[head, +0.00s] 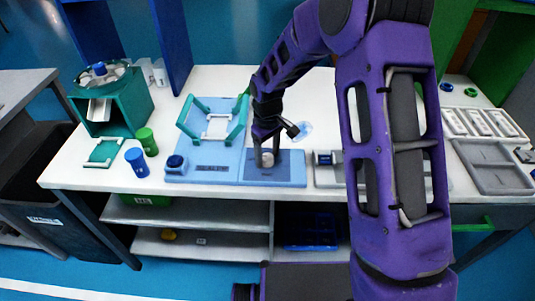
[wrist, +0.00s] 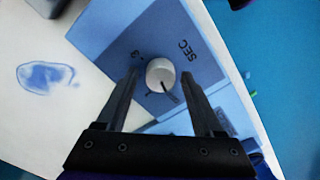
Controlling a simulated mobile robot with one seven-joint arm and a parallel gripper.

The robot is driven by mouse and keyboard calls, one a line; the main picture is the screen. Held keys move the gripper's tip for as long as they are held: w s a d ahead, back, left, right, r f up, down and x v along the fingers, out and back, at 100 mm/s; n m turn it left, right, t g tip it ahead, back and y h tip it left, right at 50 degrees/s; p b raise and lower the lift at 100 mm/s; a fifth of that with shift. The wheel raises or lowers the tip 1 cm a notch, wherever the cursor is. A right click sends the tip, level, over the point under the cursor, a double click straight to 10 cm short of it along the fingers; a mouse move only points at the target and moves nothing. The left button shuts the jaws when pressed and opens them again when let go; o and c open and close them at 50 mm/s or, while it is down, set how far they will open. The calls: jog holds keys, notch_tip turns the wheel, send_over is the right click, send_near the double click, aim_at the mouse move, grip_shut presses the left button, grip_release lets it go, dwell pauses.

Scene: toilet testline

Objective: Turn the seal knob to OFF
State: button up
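A pale round knob (wrist: 160,74) sits on a blue panel (wrist: 205,45) in the wrist view. A dark pointer runs from it toward the lower right, and the panel carries dark print, including "SEC". No OFF mark is readable. The knob (head: 267,160) also shows small in the head view, on the panel (head: 290,170) at the table's front. My gripper (wrist: 160,72) is open, with one finger on each side of the knob and a narrow gap on both sides. In the head view my gripper (head: 266,152) points down at the knob.
Left of the panel is a light blue sealer base (head: 211,180) with a green frame and a dark blue dial (head: 175,163). Blue (head: 136,161) and green (head: 147,141) cylinders stand farther left. Grey trays (head: 495,165) lie at the right. White table is free behind the cylinders.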

aim_at(268, 156)
dwell(0.3)
notch_tip(268, 156, up, 17)
jog(key=shift+r+p, duration=0.2)
jog(key=shift+p, duration=0.6)
